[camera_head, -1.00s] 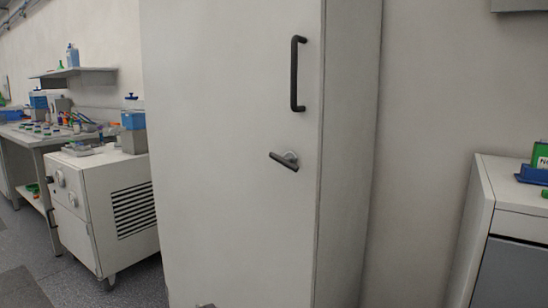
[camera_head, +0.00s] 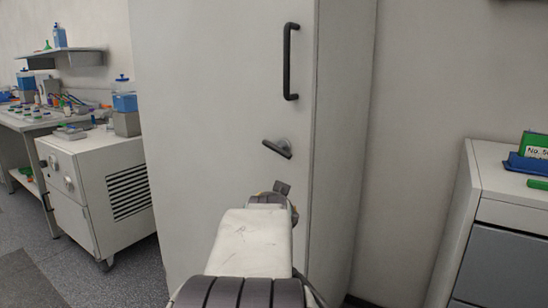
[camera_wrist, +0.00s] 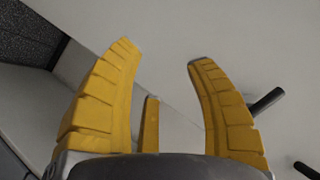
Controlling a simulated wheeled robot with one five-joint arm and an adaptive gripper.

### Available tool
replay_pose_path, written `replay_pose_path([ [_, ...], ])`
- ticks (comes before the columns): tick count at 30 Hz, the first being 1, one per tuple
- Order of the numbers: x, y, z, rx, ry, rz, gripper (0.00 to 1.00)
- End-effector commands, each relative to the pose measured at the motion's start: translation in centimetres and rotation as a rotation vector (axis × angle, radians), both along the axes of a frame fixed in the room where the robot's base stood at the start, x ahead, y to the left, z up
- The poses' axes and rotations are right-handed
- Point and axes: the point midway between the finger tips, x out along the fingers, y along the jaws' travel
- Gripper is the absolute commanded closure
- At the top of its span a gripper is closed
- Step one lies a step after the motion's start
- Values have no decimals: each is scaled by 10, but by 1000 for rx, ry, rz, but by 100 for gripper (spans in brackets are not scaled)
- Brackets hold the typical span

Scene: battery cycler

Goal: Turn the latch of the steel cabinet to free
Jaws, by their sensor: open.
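The steel cabinet (camera_head: 215,110) is tall and pale, with its door shut. Its latch (camera_head: 278,148) is a grey lever below the black door handle, tilted with its right end lower. In the wrist view my gripper (camera_wrist: 161,52) has its yellow fingers spread with nothing between them. A dark bar that looks like the latch (camera_wrist: 267,102) shows just outside the right finger, partly hidden by it. In the head view my arm reaches up to below the latch; the fingers are mostly hidden behind it.
The black vertical door handle (camera_head: 290,62) is above the latch. A white wheeled unit (camera_head: 95,190) stands left of the cabinet, with a workbench (camera_head: 22,122) beyond. A low drawer unit (camera_head: 505,210) stands at right. Pale wall lies between it and the cabinet.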

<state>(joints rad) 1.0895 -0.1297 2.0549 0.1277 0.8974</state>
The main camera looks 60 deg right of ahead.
Motion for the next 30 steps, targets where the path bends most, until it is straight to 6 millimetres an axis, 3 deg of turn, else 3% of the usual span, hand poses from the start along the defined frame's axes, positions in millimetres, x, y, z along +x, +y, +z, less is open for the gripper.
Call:
replay_pose_path([
  [3, 8, -15, 47, -49, -291, -97, 50],
  [6, 12, -22, 77, -57, -524, -150, 50],
  [12, 14, -25, 110, -13, -883, -206, 50],
  [19, 14, -25, 120, 65, -1082, -240, 50],
  [30, 25, -47, 116, 95, -1123, -254, 50],
])
